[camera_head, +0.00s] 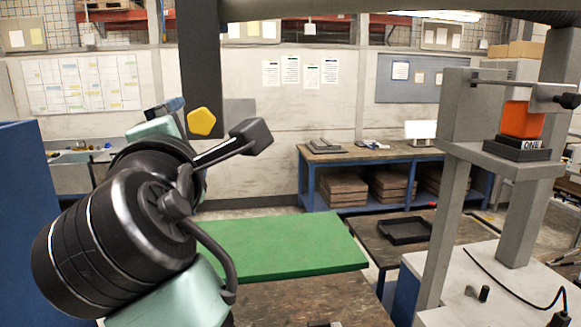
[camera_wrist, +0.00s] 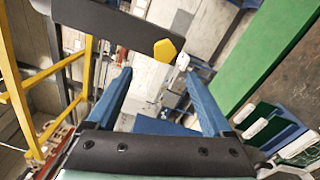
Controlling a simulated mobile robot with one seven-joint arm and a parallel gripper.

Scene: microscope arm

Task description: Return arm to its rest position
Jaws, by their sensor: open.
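A dark grey bar (camera_head: 200,65) hangs from the overhead beam in the head view, with a yellow pentagon (camera_head: 201,122) at its lower end. In the wrist view the dark bar (camera_wrist: 110,22) crosses the top, with the yellow pentagon (camera_wrist: 166,49) near its end. My gripper (camera_wrist: 158,75) is open, its two blue fingers spread apart with nothing seen between them. The bar lies across the view past the fingertips; I cannot tell how far. In the head view my black and teal arm hides most of the gripper.
An orange block (camera_head: 522,120) sits on a black stand there. A green-topped table (camera_head: 280,248) lies right of my arm. A black tray (camera_head: 405,230) and a blue workbench (camera_head: 312,180) stand beyond.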

